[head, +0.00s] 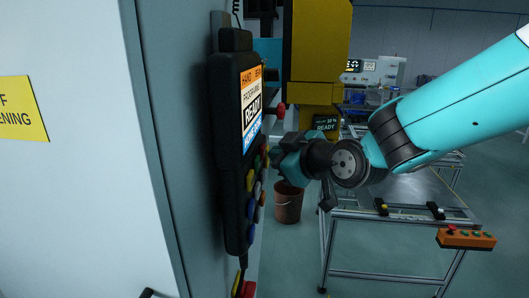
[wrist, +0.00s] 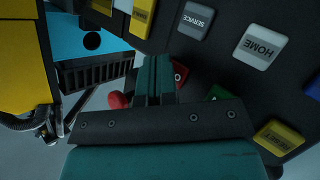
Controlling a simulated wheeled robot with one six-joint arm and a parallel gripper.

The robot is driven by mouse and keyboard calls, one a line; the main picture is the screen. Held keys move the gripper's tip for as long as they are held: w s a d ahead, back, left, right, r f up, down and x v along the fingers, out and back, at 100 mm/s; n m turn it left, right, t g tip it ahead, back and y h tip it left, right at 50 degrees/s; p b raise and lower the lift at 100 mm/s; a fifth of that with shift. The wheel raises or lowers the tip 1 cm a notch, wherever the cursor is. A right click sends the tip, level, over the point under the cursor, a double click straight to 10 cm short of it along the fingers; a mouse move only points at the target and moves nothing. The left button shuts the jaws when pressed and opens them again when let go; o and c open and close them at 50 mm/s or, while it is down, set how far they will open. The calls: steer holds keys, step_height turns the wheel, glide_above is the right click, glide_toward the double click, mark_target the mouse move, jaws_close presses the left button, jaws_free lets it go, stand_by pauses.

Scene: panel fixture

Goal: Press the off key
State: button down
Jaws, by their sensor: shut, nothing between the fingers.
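The dark control panel (head: 231,150) is mounted on the grey cabinet side in the head view, seen nearly edge-on, with a lit screen (head: 252,105) and coloured keys below it. My gripper (head: 277,157) is just right of the panel at the height of the upper keys. In the wrist view its fingers (wrist: 155,72) are together, empty, in front of the panel. A red key (wrist: 181,74) with a white mark shows just right of the fingers, partly hidden; I cannot read an off label. Whether the fingertips touch the panel is unclear.
In the wrist view, a grey service key (wrist: 195,18), a white home key (wrist: 260,47), a green key (wrist: 216,92) and a yellow key (wrist: 278,136) surround the fingers. A bucket (head: 288,203) and a metal table (head: 400,215) stand behind.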

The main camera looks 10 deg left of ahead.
steer(key=shift+a, duration=0.3)
steer(key=shift+d, duration=0.15)
stand_by(0.4)
steer(key=shift+d+b, duration=0.65)
steer(key=shift+d, duration=0.05)
steer(key=shift+s+d+b, duration=0.1)
steer(key=shift+d+b, duration=1.35)
steer(key=shift+d, duration=1.05)
steer(key=s+d+f+m+g+h, duration=0.2)
steer(key=s+d+g, duration=0.1)
steer(key=s, duration=0.6)
steer(key=s+d+f+m+g+h, duration=0.2)
steer(key=s+d+f+g, duration=0.1)
steer(key=s, duration=0.6)
steer(key=s+d+f+m+g+h, duration=0.2)
steer(key=s+d, duration=0.4)
steer(key=s, duration=0.3)
steer(key=shift+s+d+f+m+g, duration=0.2)
steer(key=shift+d+f+m+g, duration=0.3)
steer(key=shift+g, duration=0.7)
